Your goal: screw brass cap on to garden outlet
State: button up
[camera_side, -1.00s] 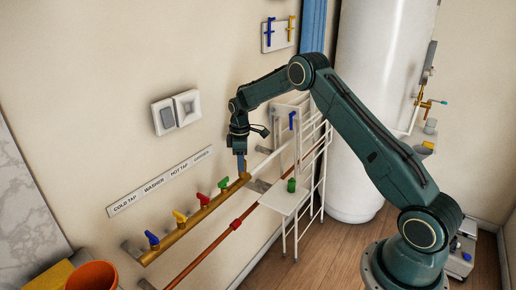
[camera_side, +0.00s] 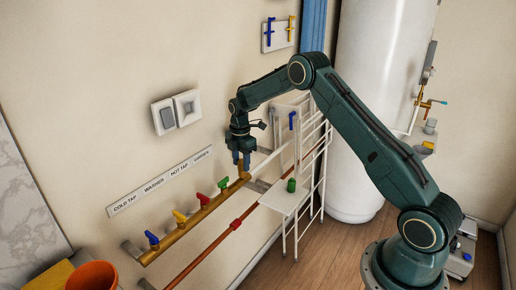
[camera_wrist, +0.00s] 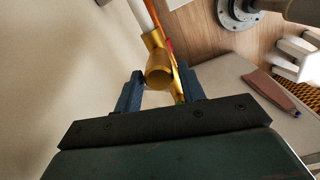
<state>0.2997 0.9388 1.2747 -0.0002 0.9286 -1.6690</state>
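The brass pipe (camera_side: 190,222) runs along the wall with blue, yellow, red and green tap handles. Its right end carries a round brass end piece (camera_side: 245,175), just below my gripper (camera_side: 241,161). In the wrist view, the round brass face (camera_wrist: 159,78) points toward me, between and slightly beyond my gripper's blue fingers (camera_wrist: 161,76). The fingers are apart, with a gap on each side of the brass, and hold nothing. I cannot tell the cap from the outlet as separate pieces, nor how tight the cap sits.
A label strip (camera_side: 160,181) is on the wall above the pipe. A red pipe (camera_side: 205,250) runs below. A white wire rack (camera_side: 286,201) bearing a green cup (camera_side: 291,185) stands close on the right. An orange bucket (camera_side: 92,274) is at lower left.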

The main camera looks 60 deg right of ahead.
jog(key=shift+n, duration=0.3)
jog(key=n, duration=1.1)
jog(key=shift+s, duration=0.15)
jog(key=shift+c, duration=0.2)
jog(key=c, duration=0.6)
